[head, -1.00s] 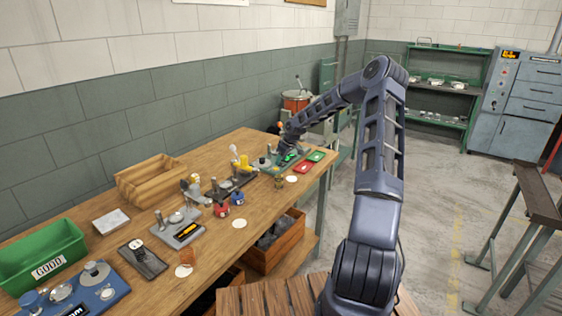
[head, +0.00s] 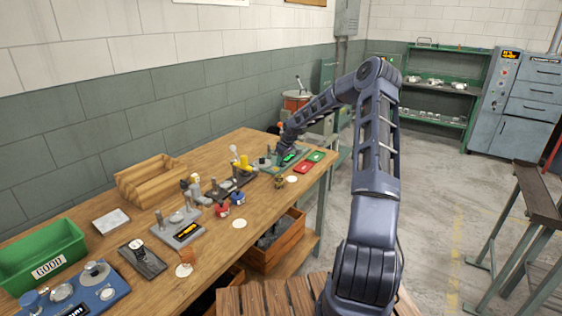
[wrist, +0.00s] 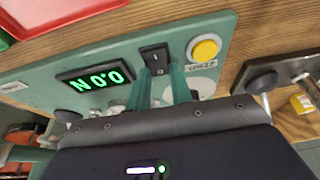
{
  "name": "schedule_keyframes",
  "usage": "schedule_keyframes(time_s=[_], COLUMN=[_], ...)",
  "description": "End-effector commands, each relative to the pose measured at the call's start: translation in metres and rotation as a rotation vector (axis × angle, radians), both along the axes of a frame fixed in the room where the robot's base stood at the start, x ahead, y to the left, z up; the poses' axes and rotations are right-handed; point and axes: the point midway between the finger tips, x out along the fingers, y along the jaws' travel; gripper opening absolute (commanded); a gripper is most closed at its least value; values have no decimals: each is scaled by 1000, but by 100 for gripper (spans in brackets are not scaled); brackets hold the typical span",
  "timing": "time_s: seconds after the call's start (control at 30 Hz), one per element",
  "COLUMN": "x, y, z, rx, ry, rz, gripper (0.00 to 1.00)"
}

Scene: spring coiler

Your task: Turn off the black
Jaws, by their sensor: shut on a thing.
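A black rocker switch (wrist: 154,56) sits on a teal instrument panel (wrist: 115,58), beside a lit green digital display (wrist: 94,80) and a round yellow button (wrist: 205,48). My gripper (wrist: 162,78) has its two teal fingers at the near end of the switch, one on either side, shut on it. The switch's near end is partly hidden between the fingers. In the head view the instrument (head: 297,148) stands at the far right end of the workbench, with my gripper over it and the fingers too small to make out.
The wooden workbench (head: 262,211) carries red and green trays (head: 307,167) beside the instrument. A grey fixture with a dark knob (wrist: 262,81) stands close to the right in the wrist view. Other gauges, a wooden box (head: 150,182) and a green bin (head: 40,254) lie farther left.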

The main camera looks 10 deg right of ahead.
Motion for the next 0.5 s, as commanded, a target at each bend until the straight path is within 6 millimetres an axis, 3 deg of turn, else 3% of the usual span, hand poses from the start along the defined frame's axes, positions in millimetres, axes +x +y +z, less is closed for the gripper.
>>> schedule_keyframes(time_s=[0.5], x=[3], y=[4], z=[-2], rx=[-140], ry=[141], rz=[0], gripper=[0])
